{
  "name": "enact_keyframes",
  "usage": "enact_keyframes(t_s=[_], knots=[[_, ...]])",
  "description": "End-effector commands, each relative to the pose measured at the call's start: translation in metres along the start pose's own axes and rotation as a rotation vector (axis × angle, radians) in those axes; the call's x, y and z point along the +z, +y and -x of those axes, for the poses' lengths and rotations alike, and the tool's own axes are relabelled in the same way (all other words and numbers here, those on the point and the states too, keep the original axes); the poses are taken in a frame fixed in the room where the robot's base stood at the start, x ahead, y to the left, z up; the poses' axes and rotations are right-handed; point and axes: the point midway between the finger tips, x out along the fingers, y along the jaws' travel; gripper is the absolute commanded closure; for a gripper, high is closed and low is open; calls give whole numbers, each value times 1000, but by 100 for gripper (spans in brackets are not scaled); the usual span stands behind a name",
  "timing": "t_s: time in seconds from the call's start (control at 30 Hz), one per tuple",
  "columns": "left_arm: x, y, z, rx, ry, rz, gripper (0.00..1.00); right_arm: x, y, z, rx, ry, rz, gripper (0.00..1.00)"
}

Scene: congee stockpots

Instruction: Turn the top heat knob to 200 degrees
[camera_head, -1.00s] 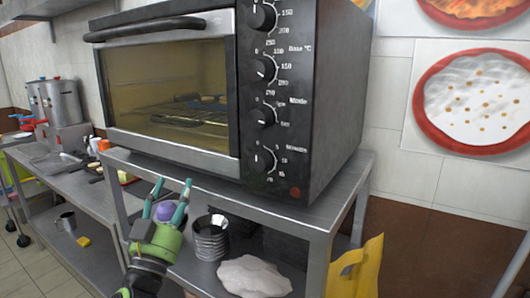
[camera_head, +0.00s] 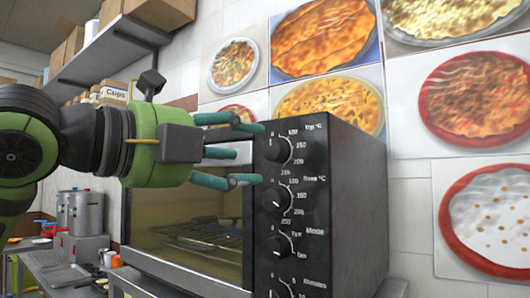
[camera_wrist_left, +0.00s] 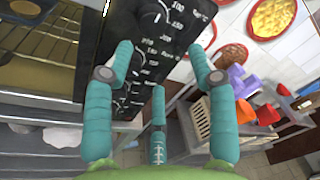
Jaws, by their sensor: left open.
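The oven (camera_head: 330,190) has a dark control panel with a column of black round knobs. The top heat knob (camera_head: 279,149) is uppermost, beside a dial marked 100, 150 and 200; its exact setting is too small to read. It also shows at the top of the left wrist view (camera_wrist_left: 153,14). My left gripper (camera_head: 250,153) is open and empty, its teal fingers pointing right at the panel just left of this knob. In the left wrist view my left gripper (camera_wrist_left: 160,62) has its fingers spread below the top knob; contact cannot be told. My right gripper is not in view.
The lower heat knob (camera_head: 275,198) and more knobs sit below the top one. A shelf with boxes (camera_head: 160,12) hangs at upper left. Pizza pictures (camera_head: 320,40) cover the wall behind. Steel pots (camera_head: 85,212) stand at lower left.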

Motion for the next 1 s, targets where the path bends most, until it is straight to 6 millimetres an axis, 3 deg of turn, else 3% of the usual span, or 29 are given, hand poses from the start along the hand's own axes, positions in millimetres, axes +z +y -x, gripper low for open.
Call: enact_keyframes(t_s=[0.17,0.63,0.97,1.0], knots=[[14,-5,7,47,-70,-8,43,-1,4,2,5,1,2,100],[18,-4,-55,45,-66,-8,43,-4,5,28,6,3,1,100],[18,-2,-60,43,-68,-9,43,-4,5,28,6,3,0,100],[18,-2,-60,43,-68,-9,51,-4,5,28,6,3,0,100]])
